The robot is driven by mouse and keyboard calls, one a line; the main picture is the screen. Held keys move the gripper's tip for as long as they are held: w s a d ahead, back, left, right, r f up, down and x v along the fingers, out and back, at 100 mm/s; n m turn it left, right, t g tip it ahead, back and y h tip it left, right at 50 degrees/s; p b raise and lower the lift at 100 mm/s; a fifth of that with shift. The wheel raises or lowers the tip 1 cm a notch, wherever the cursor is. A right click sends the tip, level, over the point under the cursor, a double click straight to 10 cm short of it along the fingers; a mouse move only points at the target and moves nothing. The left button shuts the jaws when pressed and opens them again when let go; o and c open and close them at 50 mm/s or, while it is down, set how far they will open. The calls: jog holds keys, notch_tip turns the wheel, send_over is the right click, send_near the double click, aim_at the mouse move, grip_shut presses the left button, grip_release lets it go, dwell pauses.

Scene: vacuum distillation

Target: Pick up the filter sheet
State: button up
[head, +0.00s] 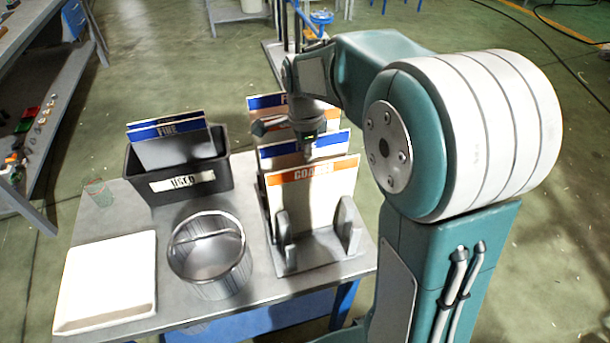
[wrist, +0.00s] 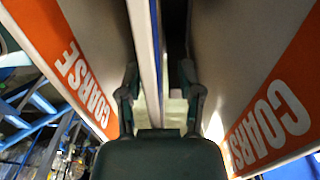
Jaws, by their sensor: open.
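Several filter sheets stand upright in a grey rack (head: 292,262). The front sheet (head: 312,195) has an orange band reading COARSE; sheets behind it show blue bands, including one at the back (head: 262,103). My gripper (head: 304,150) is down among the sheets, partly hidden by them. In the wrist view my gripper (wrist: 160,95) is open, its two fingers apart. The edge of a thin sheet (wrist: 157,45) runs between the fingers. An orange COARSE sheet is on the left (wrist: 62,60), and another on the right (wrist: 270,115). Contact with the fingers cannot be told.
A black bin (head: 185,183) labelled USED holds blue-banded sheets reading FINE (head: 170,128). A metal basket (head: 212,265) and a white tray (head: 108,280) are on the grey table (head: 185,311). A shelf bench (head: 55,105) stands on the left.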

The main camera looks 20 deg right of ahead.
grip_shut()
